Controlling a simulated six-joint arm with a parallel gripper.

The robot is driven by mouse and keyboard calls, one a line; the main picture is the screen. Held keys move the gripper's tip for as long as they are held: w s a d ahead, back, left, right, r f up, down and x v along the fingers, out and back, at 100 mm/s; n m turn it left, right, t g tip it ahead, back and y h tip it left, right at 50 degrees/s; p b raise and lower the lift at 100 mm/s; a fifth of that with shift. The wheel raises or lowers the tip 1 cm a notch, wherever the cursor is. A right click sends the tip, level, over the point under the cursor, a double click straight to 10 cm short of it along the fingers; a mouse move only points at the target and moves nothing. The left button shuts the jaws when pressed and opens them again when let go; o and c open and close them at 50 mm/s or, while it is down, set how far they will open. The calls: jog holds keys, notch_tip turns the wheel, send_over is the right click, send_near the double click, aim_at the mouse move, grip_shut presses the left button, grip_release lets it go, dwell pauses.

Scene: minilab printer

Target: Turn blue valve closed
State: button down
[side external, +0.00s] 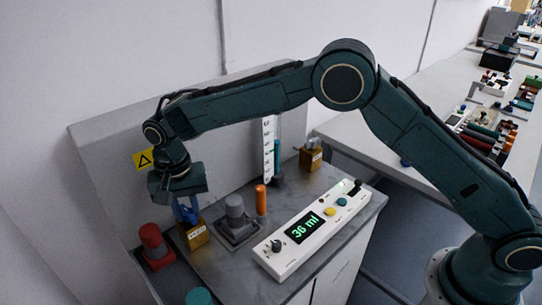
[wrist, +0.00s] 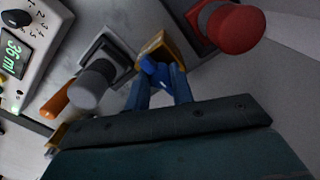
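The blue valve handle (wrist: 155,70) sits on a brass-coloured block (wrist: 172,44), which also shows in the side view (side external: 196,234). My gripper (wrist: 160,80) points down over this valve, with its two blue-grey fingers apart. The fingertips are on either side of the blue handle. I cannot tell whether they press on it. In the side view my gripper (side external: 186,213) is just above the brass block and hides most of the handle.
A red knob (side external: 153,242) stands left of the block and a grey knob (side external: 236,215) right of it. An orange cylinder (side external: 261,200) and a white panel (side external: 312,228) reading 36 ml are farther right. A second brass block (side external: 311,155) stands at the back near a graduated column (side external: 268,147).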

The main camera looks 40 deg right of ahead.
jog(key=shift+n, duration=0.3)
jog(key=n, duration=0.3)
jog(key=shift+r+n, duration=0.1)
jog(key=shift+n, duration=0.3)
jog(key=n, duration=0.4)
jog(key=shift+n, duration=0.3)
jog(key=n, duration=0.4)
jog(key=shift+n+t, duration=0.3)
jog(key=shift+n, duration=2.2)
jog(key=c, duration=1.2)
grip_release()
